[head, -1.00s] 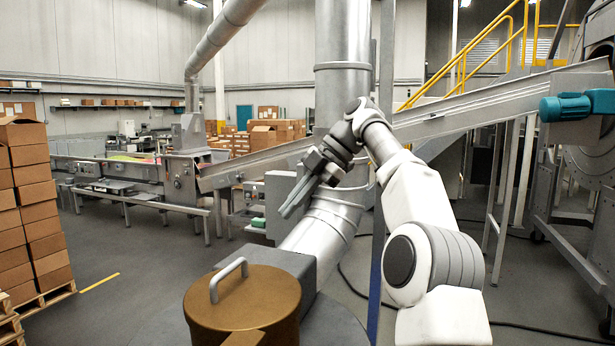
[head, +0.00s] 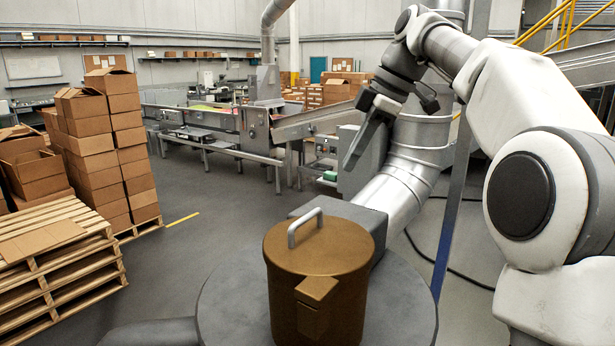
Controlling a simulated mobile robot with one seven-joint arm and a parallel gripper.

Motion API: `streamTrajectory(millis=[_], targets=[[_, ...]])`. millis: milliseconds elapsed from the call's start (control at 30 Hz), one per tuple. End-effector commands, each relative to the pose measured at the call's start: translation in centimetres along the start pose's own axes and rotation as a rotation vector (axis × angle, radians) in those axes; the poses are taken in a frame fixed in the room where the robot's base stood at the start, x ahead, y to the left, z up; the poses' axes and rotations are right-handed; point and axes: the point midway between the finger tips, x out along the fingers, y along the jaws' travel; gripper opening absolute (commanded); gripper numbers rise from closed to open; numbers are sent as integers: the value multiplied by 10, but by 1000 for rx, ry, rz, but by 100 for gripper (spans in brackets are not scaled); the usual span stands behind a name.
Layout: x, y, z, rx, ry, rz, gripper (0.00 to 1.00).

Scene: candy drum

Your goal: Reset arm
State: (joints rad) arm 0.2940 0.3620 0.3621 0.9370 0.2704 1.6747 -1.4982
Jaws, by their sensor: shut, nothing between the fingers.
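My gripper (head: 352,160) hangs in the air at the end of my raised white arm (head: 548,115), right of the middle of the head view. Its fingers point down and to the left and are shut with nothing between them. It appears above and behind the brown lidded drum (head: 318,285), apart from it. The drum has a silver handle on its lid and a small box on its front, and it stands on a round grey base (head: 228,310).
A large silver pipe (head: 418,150) stands close behind my gripper. Stacked cardboard boxes (head: 100,150) and wooden pallets (head: 65,265) are on the left. A conveyor (head: 215,120) runs across the back. The floor between the pallets and the drum is clear.

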Motion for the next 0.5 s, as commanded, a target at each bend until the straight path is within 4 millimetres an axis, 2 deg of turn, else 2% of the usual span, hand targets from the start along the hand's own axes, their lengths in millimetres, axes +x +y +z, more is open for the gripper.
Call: streamTrajectory(millis=[33,267,500], targets=[[5,-14,-3,61,-34,13,0],[26,-69,0,376,-150,103,0],[49,-136,25,700,-211,240,0]])
